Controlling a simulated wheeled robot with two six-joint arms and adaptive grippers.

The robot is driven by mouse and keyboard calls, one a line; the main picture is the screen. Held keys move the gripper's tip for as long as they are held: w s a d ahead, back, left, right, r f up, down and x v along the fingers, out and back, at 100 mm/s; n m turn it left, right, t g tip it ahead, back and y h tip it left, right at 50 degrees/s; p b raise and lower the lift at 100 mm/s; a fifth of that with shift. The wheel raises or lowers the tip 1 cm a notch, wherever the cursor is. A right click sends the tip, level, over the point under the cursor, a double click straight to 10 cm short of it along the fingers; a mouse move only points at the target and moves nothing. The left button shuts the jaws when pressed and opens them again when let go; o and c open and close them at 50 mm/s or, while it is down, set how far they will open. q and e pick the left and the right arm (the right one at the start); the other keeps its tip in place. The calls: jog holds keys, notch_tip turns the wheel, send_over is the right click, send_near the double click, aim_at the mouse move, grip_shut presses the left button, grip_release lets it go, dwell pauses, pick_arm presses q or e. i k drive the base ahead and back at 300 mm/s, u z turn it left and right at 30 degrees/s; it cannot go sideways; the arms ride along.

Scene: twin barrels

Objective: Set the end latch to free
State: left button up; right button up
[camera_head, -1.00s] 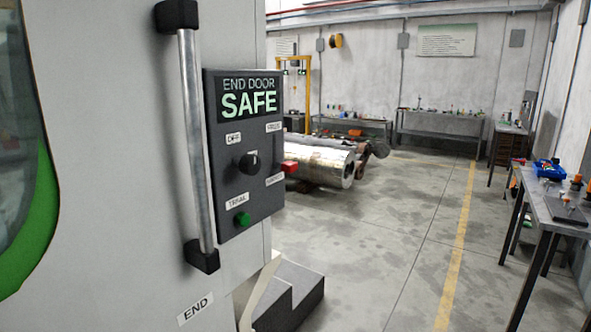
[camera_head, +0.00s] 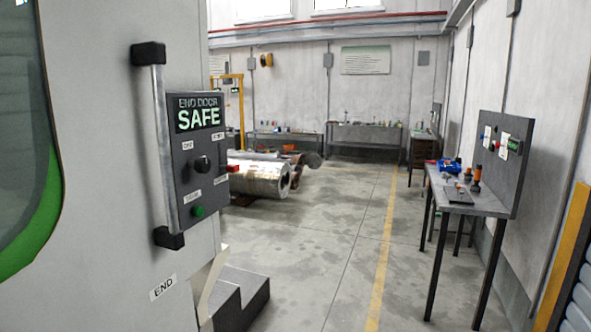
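The end door panel (camera_head: 196,160) is a dark box on the machine's pale wall, left of centre, with a lit display (camera_head: 199,114) reading END DOOR SAFE. A black knob (camera_head: 203,164) and a green button (camera_head: 198,211) sit on the panel's face. Neither of my grippers is in view.
Grey steps (camera_head: 240,296) stand at the machine's foot. A workbench (camera_head: 470,205) is at right. The floor (camera_head: 330,240) between is clear.

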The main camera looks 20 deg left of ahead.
aim_at(231, 168)
jog(key=z, duration=0.55)
jog(key=i, duration=1.1)
jog(key=u, duration=0.5)
